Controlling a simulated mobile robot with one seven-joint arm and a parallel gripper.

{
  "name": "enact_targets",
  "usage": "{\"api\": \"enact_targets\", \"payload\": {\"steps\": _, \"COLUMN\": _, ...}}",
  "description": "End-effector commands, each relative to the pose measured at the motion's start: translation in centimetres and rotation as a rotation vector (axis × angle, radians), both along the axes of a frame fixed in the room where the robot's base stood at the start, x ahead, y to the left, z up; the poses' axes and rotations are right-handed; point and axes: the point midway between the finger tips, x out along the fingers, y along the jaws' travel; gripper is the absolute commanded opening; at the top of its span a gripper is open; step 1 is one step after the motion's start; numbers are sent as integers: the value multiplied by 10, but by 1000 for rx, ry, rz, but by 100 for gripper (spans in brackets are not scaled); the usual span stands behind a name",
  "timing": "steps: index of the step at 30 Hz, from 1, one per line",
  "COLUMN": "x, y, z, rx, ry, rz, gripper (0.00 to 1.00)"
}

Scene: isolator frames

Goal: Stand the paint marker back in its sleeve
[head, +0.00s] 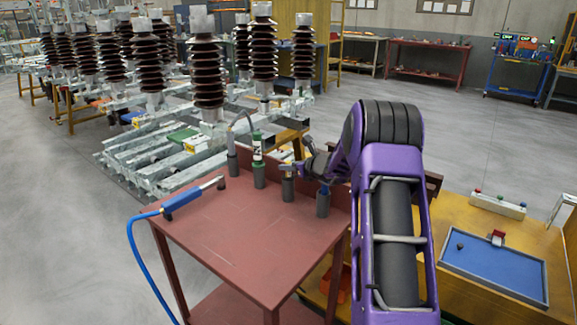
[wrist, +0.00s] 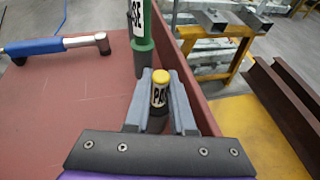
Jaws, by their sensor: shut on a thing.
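My gripper (wrist: 162,78) is shut on a yellow-topped marker (wrist: 160,78) with a white lettered label, one finger on each side. In the head view my gripper (head: 293,168) is over the red table's right part, partly hidden by my arm. A grey sleeve (head: 288,192) stands directly below it. The held marker looks upright and in line with this sleeve; how deep its lower end sits is hidden.
A dark sleeve with a blue top (head: 323,203) stands to the right, and a grey sleeve (head: 232,163) at the far left of the row. A blue-handled tool (head: 185,200) with a hose lies on the red table (head: 235,245), whose front is clear. A raised edge (wrist: 205,95) runs behind the sleeves.

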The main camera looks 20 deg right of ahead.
Motion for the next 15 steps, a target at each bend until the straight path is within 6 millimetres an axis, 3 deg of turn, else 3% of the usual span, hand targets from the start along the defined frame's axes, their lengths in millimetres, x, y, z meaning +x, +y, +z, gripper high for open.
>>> {"api": "enact_targets", "payload": {"steps": 3, "x": 0, "y": 0, "z": 0, "rx": 0, "ry": 0, "rz": 0, "gripper": 0}}
{"api": "enact_targets", "payload": {"steps": 4, "x": 0, "y": 0, "z": 0, "rx": 0, "ry": 0, "rz": 0, "gripper": 24}}
{"api": "enact_targets", "payload": {"steps": 9, "x": 0, "y": 0, "z": 0, "rx": 0, "ry": 0, "rz": 0, "gripper": 55}}
{"api": "enact_targets", "payload": {"steps": 15, "x": 0, "y": 0, "z": 0, "rx": 0, "ry": 0, "rz": 0, "gripper": 57}}
